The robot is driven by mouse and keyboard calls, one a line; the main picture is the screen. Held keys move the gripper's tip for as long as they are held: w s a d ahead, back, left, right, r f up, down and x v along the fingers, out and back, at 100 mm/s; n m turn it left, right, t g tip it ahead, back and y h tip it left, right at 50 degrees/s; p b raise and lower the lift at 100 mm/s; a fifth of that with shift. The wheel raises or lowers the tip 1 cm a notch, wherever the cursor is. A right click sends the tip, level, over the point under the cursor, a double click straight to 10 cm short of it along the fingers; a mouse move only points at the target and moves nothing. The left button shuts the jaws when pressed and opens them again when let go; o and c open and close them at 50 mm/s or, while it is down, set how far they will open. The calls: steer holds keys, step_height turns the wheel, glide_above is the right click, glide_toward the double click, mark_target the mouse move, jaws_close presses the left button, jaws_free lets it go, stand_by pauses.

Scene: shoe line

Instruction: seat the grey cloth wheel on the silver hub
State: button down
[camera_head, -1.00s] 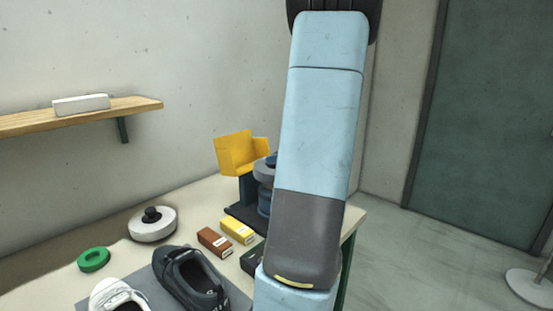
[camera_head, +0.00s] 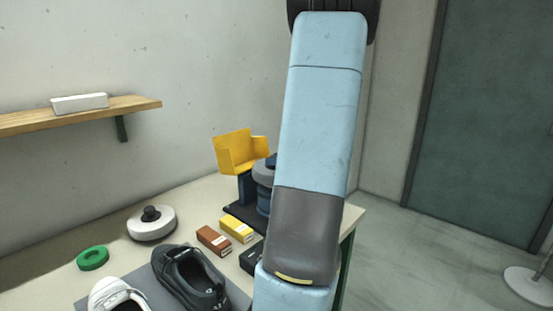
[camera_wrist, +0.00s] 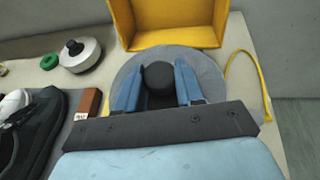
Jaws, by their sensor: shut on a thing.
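The grey cloth wheel (camera_wrist: 209,69) is a round grey disc with a black knob (camera_wrist: 160,77) at its middle. In the wrist view my gripper (camera_wrist: 158,86) is shut on that knob, one blue finger on each side. The wheel lies just in front of the yellow guard (camera_wrist: 165,30). In the head view part of the wheel (camera_head: 263,173) shows left of my arm, above the blue machine body. The silver hub is not visible; the wheel and my arm cover that area. I cannot tell whether the wheel touches the hub.
A white wheel with a black knob (camera_head: 150,226) and a green ring (camera_head: 92,258) lie on the table at left. Brown (camera_head: 213,240) and yellow (camera_head: 237,230) boxes and a dark shoe (camera_head: 190,280) sit nearer. A yellow hose (camera_wrist: 240,65) curves right of the wheel.

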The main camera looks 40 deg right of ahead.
steer(key=shift+f, duration=0.1)
steer(key=c, duration=1)
jaws_free()
steer(key=v, duration=1.1)
stand_by(0.3)
steer(key=w+a+r+n+g+y, duration=0.1)
steer(key=a+n+g, duration=0.2)
steer(key=a+n, duration=0.65)
steer(key=w+a+r+n+g+y, duration=0.15)
steer(key=a+n+g, duration=0.25)
steer(key=a, duration=1)
steer(key=s+a+r+n+h, duration=0.1)
steer(key=s+a+n, duration=0.4)
steer(key=n, duration=0.5)
steer(key=s+a+r+n+h, duration=0.1)
steer(key=s+a+n+h, duration=0.3)
steer(key=a+n, duration=0.5)
steer(key=shift+s+a+r+n+h, duration=0.3)
steer(key=shift+s+r+n+h, duration=0.05)
steer(key=shift+s, duration=0.1)
